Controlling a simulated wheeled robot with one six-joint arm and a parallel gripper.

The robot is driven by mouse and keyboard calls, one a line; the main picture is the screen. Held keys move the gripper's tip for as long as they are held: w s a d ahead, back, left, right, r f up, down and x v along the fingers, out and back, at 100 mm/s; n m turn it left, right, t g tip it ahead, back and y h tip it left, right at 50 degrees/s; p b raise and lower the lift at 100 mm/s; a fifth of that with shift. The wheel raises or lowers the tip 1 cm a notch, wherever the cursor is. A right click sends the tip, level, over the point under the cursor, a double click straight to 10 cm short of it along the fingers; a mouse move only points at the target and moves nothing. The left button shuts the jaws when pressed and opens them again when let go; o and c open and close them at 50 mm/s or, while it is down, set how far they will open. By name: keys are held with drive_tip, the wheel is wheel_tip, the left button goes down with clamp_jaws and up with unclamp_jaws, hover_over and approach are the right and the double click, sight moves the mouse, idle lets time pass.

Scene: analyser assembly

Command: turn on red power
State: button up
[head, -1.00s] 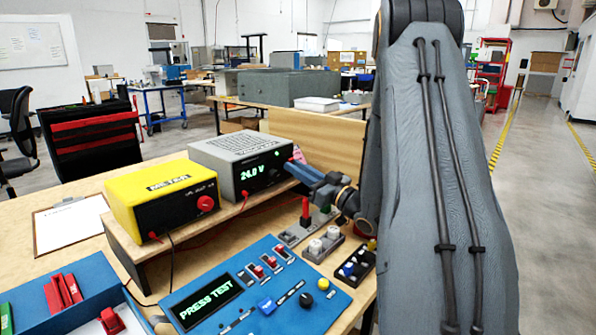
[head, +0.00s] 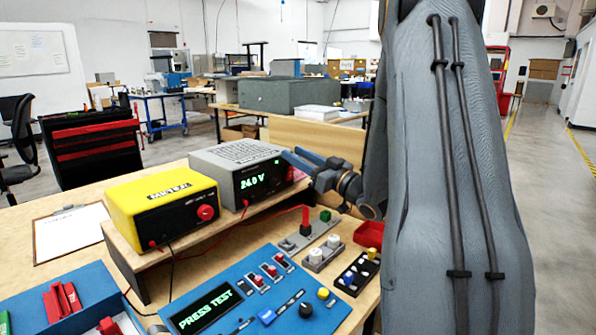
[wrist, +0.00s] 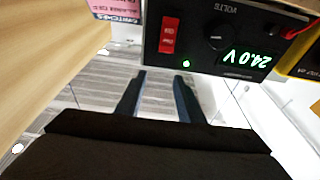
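The grey power supply (head: 212,160) stands on the wooden shelf with its display lit at 24.0 V. It shows upside down in the wrist view, where its red rocker switch (wrist: 168,36) sits beside a black knob and a lit green lamp (wrist: 186,63). In the head view the red switch (head: 290,174) shows small at the right of the front. My gripper (head: 292,155) is at the supply's right front corner. In the wrist view my gripper (wrist: 157,75) is open and empty, its fingertips below the switch in the picture and apparently apart from it.
A yellow meter box (head: 150,203) stands left of the supply, with red leads along the shelf. A blue panel (head: 235,285) reading PRESS TEST lies in front. Small grey holders (head: 324,254) and a red tray (head: 369,236) are to the right. A wooden board rises behind.

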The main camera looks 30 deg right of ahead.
drive_tip(key=shift+r, duration=1.75)
